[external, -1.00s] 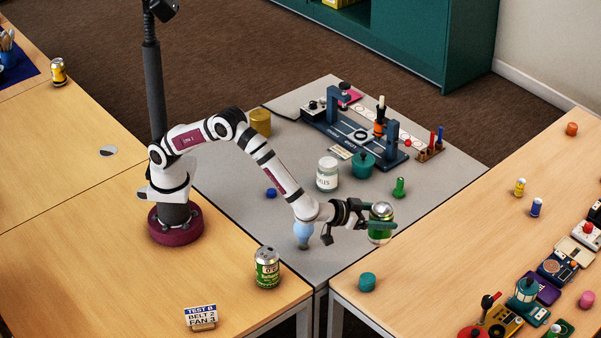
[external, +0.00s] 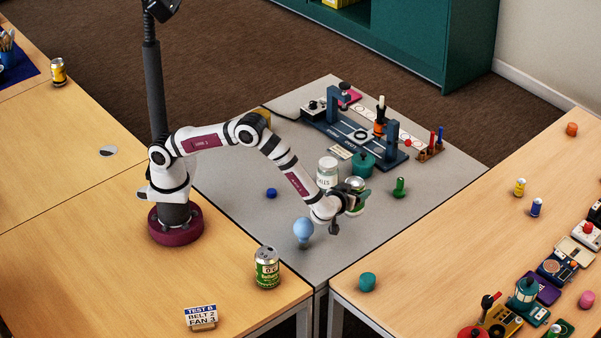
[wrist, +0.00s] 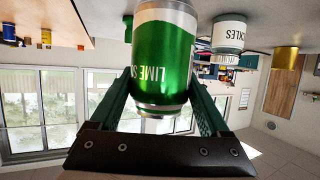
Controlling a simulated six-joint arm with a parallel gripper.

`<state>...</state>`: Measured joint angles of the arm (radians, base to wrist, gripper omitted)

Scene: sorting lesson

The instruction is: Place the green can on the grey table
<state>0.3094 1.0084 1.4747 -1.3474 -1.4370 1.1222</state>
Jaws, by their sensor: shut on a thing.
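A green can (wrist: 163,60) with a "LIME" label fills the middle of the wrist view, between the two fingers of my gripper (wrist: 165,100). In the external view my gripper (external: 350,200) is shut on this can (external: 357,187), partly hidden by the fingers, over the grey table (external: 235,195). I cannot tell whether the can touches the table. A second green can (external: 267,268) stands upright on the wooden table at the front, left of the grey table.
A white-lidded jar (external: 327,172) and a teal pot (external: 362,165) stand close behind the held can. A light blue bulb (external: 303,231), a green peg (external: 400,188) and a blue cap (external: 271,193) are nearby. The grey table's right front area is clear.

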